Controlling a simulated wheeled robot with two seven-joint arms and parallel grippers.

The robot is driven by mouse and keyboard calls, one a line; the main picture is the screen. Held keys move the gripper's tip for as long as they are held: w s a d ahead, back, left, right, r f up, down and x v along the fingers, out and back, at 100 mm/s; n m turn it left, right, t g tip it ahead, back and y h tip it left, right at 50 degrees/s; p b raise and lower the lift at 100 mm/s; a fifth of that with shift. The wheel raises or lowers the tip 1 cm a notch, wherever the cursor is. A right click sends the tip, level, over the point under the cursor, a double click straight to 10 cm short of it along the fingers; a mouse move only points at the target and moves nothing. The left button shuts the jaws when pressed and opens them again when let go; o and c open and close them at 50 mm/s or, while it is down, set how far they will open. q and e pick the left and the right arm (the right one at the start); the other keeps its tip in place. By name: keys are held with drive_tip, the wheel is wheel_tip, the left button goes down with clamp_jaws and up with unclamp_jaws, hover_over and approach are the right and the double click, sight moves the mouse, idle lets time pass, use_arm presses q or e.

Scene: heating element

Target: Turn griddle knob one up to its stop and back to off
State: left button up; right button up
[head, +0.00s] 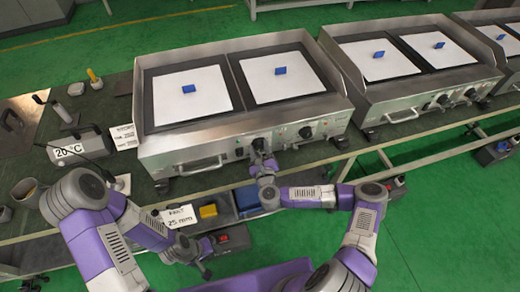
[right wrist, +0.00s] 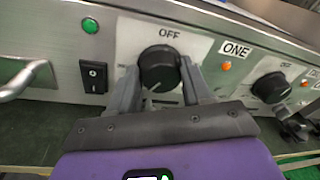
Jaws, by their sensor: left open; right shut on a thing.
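The griddle (head: 190,150) is a steel unit on a bench, with knobs on its front panel. Knob one (right wrist: 160,68) is a round black knob below an OFF mark, beside a label reading ONE (right wrist: 236,49). A light line on the knob's face points down and slightly left, away from OFF. My right gripper (right wrist: 160,75) is shut on the knob, one finger on each side; in the head view the right gripper (head: 262,153) covers most of that knob. My left gripper (head: 204,264) is open and empty, low in front of the bench, away from the griddle.
A second black knob (right wrist: 273,87) sits to the right. A rocker switch (right wrist: 94,76), green lamp (right wrist: 90,25) and metal handle (right wrist: 22,80) lie left of knob one. An orange lamp (right wrist: 225,67) is close on the right. Blue blocks (head: 189,88) rest on white sheets.

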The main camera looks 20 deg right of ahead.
idle(0.3)
drive_tip(key=o, duration=1.1)
drive_tip(key=shift+c, duration=0.2)
drive_tip(key=shift+s, duration=0.1)
drive_tip(key=s+p, duration=0.1)
drive_tip(key=s, duration=0.6)
drive_tip(key=shift+s+a+r+p, duration=0.15)
drive_tip(key=shift+a+r+p, duration=0.15)
drive_tip(key=shift+a+r, duration=0.05)
